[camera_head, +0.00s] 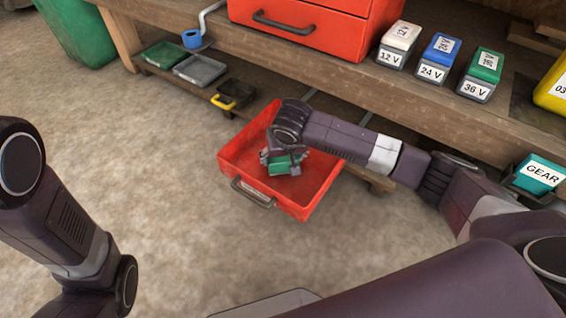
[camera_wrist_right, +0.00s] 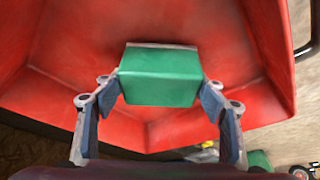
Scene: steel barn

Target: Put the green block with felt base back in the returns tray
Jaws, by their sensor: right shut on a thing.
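The green block (camera_head: 282,165) is held in my right gripper (camera_head: 281,160), over or inside the open red tray (camera_head: 318,200). In the right wrist view the green block (camera_wrist_right: 160,85) sits between the two fingers of the right gripper (camera_wrist_right: 161,95), with a thin grey layer along its far edge. Behind it is the red interior of the tray (camera_wrist_right: 60,60). I cannot tell whether the block touches the tray's floor. My left arm comes in at the left, but its gripper is out of view.
The red tray has a grey handle (camera_head: 253,193) at its front. A wooden bench (camera_head: 440,105) behind carries a red drawer cabinet (camera_head: 320,25) and labelled batteries (camera_head: 434,60). Small trays (camera_head: 200,69) lie on the low shelf at left. Concrete floor (camera_head: 150,180) in front is clear.

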